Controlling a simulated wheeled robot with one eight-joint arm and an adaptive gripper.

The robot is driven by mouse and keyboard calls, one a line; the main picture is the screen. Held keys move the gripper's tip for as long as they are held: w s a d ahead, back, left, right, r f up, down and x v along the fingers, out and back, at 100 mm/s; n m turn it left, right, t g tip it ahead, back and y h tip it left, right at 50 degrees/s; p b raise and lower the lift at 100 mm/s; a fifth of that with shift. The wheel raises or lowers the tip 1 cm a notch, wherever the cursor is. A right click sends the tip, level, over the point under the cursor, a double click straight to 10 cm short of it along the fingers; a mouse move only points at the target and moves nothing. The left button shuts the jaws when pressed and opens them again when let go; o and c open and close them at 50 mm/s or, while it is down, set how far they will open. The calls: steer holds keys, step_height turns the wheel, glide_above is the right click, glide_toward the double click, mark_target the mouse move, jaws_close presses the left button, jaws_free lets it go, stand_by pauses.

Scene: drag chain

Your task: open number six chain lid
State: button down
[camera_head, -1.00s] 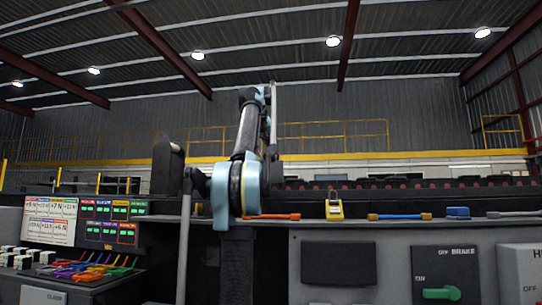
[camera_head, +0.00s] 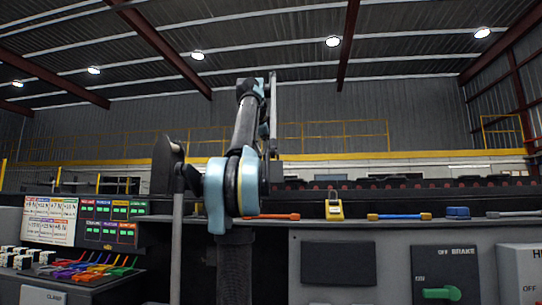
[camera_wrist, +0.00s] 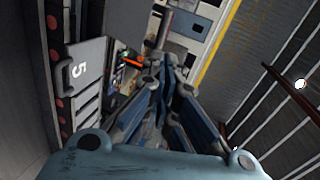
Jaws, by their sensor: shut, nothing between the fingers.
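In the wrist view a grey lid marked 5 (camera_wrist: 86,78) stands on edge at the left, beside the dark chain (camera_wrist: 57,62) with its red round parts. I cannot make out a lid marked six. My gripper (camera_wrist: 164,72) is in the middle of the wrist view, shut and empty, to the right of lid 5 and apart from it in the picture. In the head view the chain (camera_head: 410,184) runs along the back of the bench at the right. My gripper cannot be made out there.
An orange-handled tool (camera_head: 272,216), a yellow padlock (camera_head: 334,208) and a blue-and-orange tool (camera_head: 399,216) lie along the bench edge. A control panel with coloured levers (camera_head: 95,268) is at the left. A yellow railing (camera_head: 340,137) stands behind.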

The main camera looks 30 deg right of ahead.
steer(key=x, duration=1.4)
steer(key=shift+m, duration=0.4)
steer(key=shift+a, duration=0.1)
steer(key=shift+w+d+r, duration=0.35)
steer(key=shift+w+d, duration=0.2)
steer(key=shift+w, duration=0.2)
steer(key=shift+w+d+r, duration=0.35)
steer(key=shift+w+d, duration=0.2)
steer(key=shift+w, duration=0.2)
